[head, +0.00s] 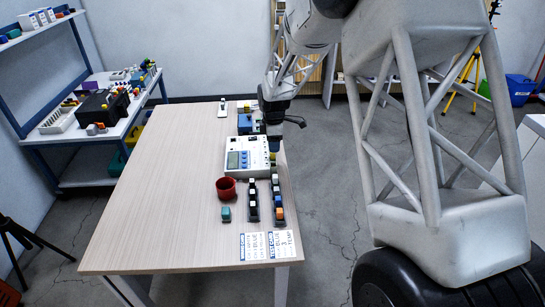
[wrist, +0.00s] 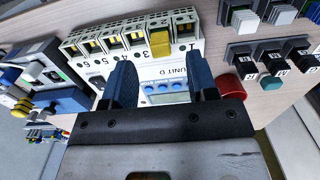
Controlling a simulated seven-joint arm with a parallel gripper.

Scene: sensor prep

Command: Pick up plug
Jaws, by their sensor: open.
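The task does not say which plug. A yellow plug (wrist: 159,43) sits in the front row of sockets of the white unit (wrist: 190,32), just beyond my fingertips in the wrist view. The unit (head: 240,143) stands mid-table in the head view, with a display and blue buttons. Small coloured blocks that look like plugs stand in two black racks (head: 253,213) nearer the camera. A teal block (head: 226,214) lies left of them. My gripper (wrist: 162,85) is open and empty, its two blue fingers apart above the unit's edge. In the head view my gripper (head: 274,135) is small and its fingertips are unclear.
A red cup (head: 226,189) stands in front of the unit. A blue device (head: 244,124) is behind the unit. Two printed cards (head: 253,246) lie at the near edge. The left half of the wooden table (head: 165,190) is clear. Shelves with parts stand at left.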

